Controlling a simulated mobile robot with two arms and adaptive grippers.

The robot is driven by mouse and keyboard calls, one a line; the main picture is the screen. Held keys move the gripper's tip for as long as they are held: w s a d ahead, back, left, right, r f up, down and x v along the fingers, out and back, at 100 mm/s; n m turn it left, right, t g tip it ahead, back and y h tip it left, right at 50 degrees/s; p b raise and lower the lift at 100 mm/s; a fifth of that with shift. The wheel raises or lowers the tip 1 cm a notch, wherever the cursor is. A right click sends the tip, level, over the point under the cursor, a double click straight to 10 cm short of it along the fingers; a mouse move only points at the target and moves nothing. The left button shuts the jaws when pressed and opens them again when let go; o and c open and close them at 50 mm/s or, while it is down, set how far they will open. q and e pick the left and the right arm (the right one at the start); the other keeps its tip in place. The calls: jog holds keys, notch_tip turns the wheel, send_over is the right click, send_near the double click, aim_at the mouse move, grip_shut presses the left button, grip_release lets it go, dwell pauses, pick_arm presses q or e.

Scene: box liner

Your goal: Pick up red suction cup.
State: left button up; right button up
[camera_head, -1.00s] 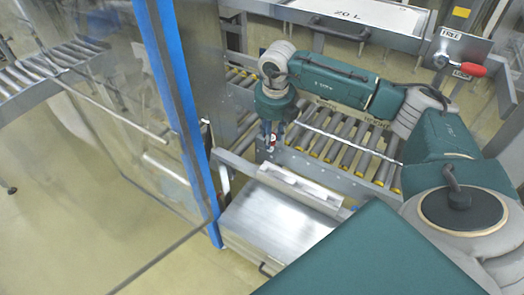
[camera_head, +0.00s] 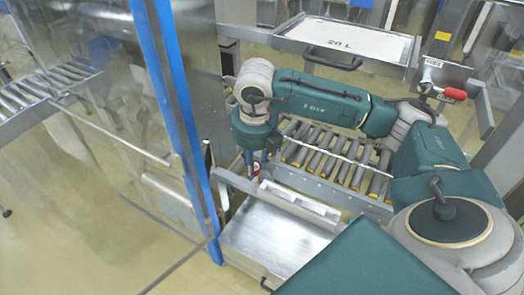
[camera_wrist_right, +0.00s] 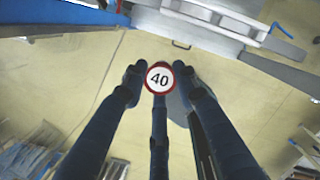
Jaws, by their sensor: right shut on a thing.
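The red suction cup (camera_wrist_right: 160,79) shows in the right wrist view as a round disc with a red rim and a white face marked 40. It sits between the fingertips of my right gripper (camera_wrist_right: 160,82), which is shut on it. In the head view my right gripper (camera_head: 252,166) points down, with a small bit of red at its tips. It is near the left end of the metal drawer or tray, beside the blue-edged post. Most of the cup is hidden there by the fingers. My left gripper is in neither view.
A metal drawer or tray (camera_head: 268,239) lies below the gripper. A roller conveyor (camera_head: 335,158) is to its right. A blue-edged post (camera_head: 178,120) and clear panel stand close on the left. A red-handled lever (camera_head: 453,94) is at right.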

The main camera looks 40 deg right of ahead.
jog(key=s+a, duration=0.4)
jog(key=a, duration=0.4)
jog(key=s+a+r, duration=0.1)
jog(key=s+a, duration=0.3)
jog(key=a, duration=0.4)
jog(key=shift+s, duration=0.2)
